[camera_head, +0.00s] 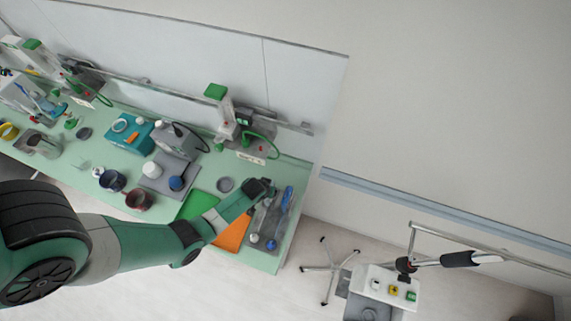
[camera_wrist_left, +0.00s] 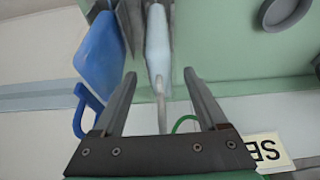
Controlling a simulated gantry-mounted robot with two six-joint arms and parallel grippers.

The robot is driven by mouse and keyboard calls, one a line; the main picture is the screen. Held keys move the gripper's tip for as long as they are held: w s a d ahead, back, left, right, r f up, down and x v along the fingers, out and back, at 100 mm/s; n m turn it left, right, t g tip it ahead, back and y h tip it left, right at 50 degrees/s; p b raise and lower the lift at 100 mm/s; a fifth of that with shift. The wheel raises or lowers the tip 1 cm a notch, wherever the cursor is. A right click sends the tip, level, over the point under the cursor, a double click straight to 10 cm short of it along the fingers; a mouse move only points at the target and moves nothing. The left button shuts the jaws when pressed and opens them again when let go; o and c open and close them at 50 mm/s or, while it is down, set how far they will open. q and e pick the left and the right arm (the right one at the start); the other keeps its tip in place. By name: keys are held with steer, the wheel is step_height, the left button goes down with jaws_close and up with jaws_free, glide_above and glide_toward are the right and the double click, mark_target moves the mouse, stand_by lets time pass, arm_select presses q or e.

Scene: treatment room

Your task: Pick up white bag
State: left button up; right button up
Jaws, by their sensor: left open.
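My left gripper (camera_head: 262,186) is above the right end of the green bench, over a grey tray. In the left wrist view the gripper (camera_wrist_left: 160,80) is open, with a finger on each side. A long pale white-blue thing (camera_wrist_left: 158,45) with a thin stem lies between and beyond the fingers; I cannot tell whether they touch it. I cannot tell if it is the white bag, and no clear bag shows in the head view. A blue handled thing (camera_wrist_left: 98,55) is just left of the fingers. My right gripper is not in view.
The green bench (camera_head: 262,262) holds an orange sheet (camera_head: 232,236), a green sheet (camera_head: 198,204), a grey dish (camera_head: 225,184) and several jars and devices. A wall panel (camera_head: 300,80) stands behind. A white trolley (camera_head: 385,283) stands apart on the right, with floor between.

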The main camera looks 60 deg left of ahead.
arm_select(q)
jaws_close()
stand_by(0.4)
stand_by(1.1)
